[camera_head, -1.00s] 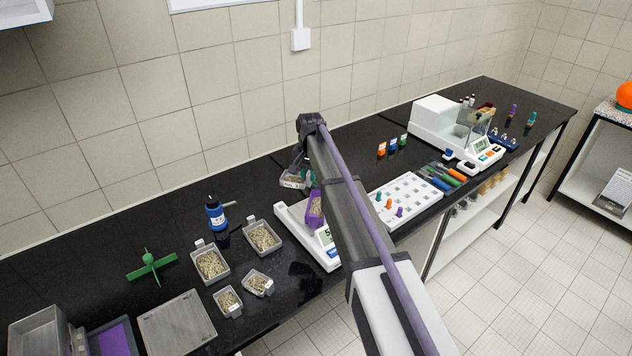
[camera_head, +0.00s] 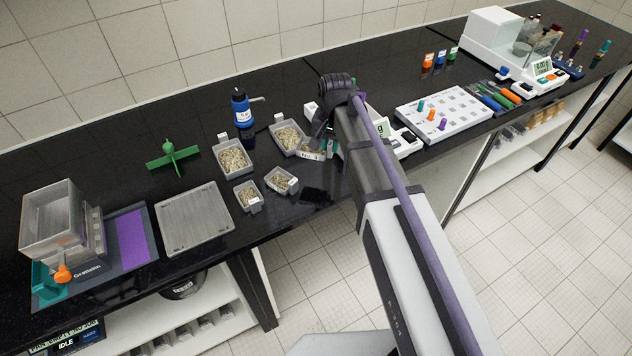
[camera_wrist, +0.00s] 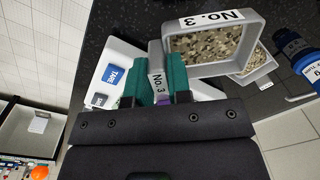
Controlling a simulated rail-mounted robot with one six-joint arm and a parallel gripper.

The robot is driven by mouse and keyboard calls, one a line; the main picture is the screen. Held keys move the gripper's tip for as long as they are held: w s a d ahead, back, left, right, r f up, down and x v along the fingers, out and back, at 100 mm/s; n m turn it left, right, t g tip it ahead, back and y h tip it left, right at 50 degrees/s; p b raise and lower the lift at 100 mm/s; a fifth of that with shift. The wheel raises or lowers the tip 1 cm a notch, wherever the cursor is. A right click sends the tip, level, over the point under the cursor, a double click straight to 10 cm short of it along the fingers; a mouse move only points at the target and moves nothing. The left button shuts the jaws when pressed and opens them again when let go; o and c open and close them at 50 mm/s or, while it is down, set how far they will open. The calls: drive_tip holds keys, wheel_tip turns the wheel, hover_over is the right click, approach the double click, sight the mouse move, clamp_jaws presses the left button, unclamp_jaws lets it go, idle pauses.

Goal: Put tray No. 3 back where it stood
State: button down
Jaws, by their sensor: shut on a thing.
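My gripper (camera_wrist: 157,78) is shut on the tab of tray No. 3 (camera_wrist: 212,48), a grey tray of pale and dark grains with a "No. 3" label. In the head view the tray (camera_head: 312,153) is beside the group of grain trays, partly hidden by my arm. I cannot tell whether it touches the bench. The other trays of grains are at the back left (camera_head: 234,158), back right (camera_head: 287,138), front left (camera_head: 248,197) and front right (camera_head: 281,181). One tray (camera_wrist: 262,68) shows behind tray No. 3 in the wrist view.
A white balance (camera_head: 403,138) is right of the held tray, partly behind my arm. A blue bottle (camera_head: 243,110) stands behind the trays, with a green propeller-shaped piece (camera_head: 172,158) to the left. A flat grey sieve tray (camera_head: 193,218) lies front left. The black bench's front edge is near.

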wheel_tip(320, 180, down, 10)
drive_tip(key=b, duration=1)
drive_tip(key=shift+f, duration=0.15)
drive_tip(key=shift+r, duration=0.2)
drive_tip(key=shift+f, duration=0.15)
drive_tip(key=c, duration=1.1)
unclamp_jaws()
drive_tip(key=shift+o, duration=0.2)
drive_tip(key=r+p, duration=1.2)
drive_tip(key=shift+d+r, duration=0.2)
drive_tip(key=shift+r, duration=0.1)
drive_tip(key=s+d+f+n+b, duration=0.1)
drive_tip(key=s+d, duration=0.3)
drive_tip(key=s, duration=0.4)
drive_tip(key=s+d+f+n+b, duration=0.1)
drive_tip(key=s+d+n, duration=0.1)
drive_tip(key=s+d, duration=0.3)
drive_tip(key=shift+s+d+n, duration=0.3)
drive_tip(key=shift+s, duration=1.95)
